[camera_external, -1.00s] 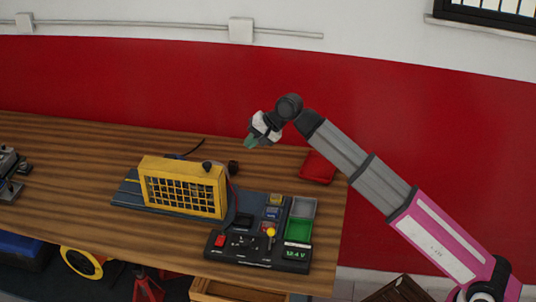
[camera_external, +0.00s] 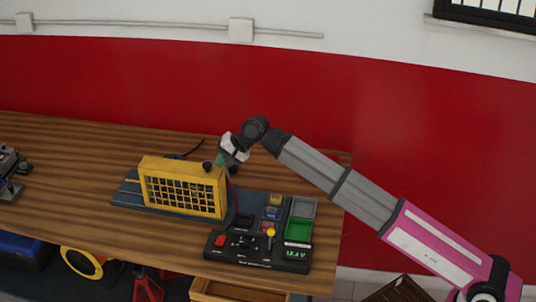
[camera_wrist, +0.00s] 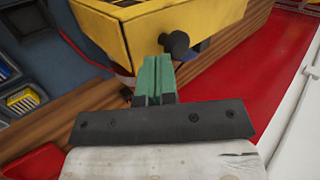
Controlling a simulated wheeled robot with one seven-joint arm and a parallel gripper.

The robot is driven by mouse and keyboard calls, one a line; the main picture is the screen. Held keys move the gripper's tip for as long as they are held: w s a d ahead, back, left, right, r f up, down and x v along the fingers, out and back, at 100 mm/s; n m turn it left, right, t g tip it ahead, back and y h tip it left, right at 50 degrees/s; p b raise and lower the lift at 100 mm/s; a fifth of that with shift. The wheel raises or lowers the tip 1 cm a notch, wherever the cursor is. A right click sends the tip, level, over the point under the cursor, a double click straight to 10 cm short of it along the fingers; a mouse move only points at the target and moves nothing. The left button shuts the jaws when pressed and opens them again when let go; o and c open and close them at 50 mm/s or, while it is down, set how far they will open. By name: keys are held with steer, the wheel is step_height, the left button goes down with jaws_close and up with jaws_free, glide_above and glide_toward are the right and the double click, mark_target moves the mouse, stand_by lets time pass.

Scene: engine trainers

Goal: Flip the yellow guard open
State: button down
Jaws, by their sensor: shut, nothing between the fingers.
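The yellow guard (camera_external: 183,187) stands upright on the dark trainer base (camera_external: 128,199), its grid face toward the camera. A black knob (camera_external: 207,166) sits at its top right corner. In the wrist view the guard (camera_wrist: 140,25) fills the top, and the knob (camera_wrist: 174,43) sticks out at its near edge. My gripper (camera_external: 220,160) is at the guard's right end, close to the knob. Its green fingers (camera_wrist: 154,75) are together and empty, just below the knob in the wrist view. I cannot tell whether they touch it.
A control panel (camera_external: 256,250) with a yellow-topped lever (camera_external: 270,232) stands in front to the right. The wooden table (camera_external: 60,145) is clear behind and left of the guard.

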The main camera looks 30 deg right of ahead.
mark_target(189, 166)
steer(key=shift+w+a, duration=0.25)
steer(key=shift+a, duration=0.05)
steer(key=w+a, duration=1)
steer(key=shift+w+a, duration=0.2)
steer(key=shift+f, duration=0.1)
steer(key=shift+s, duration=0.1)
steer(key=s+d, duration=0.2)
steer(key=d, duration=0.1)
steer(key=shift+s+d+r, duration=0.2)
steer(key=shift+s+r, duration=0.05)
steer(key=shift+r, duration=0.1)
steer(key=v, duration=1)
steer(key=shift+w, duration=0.15)
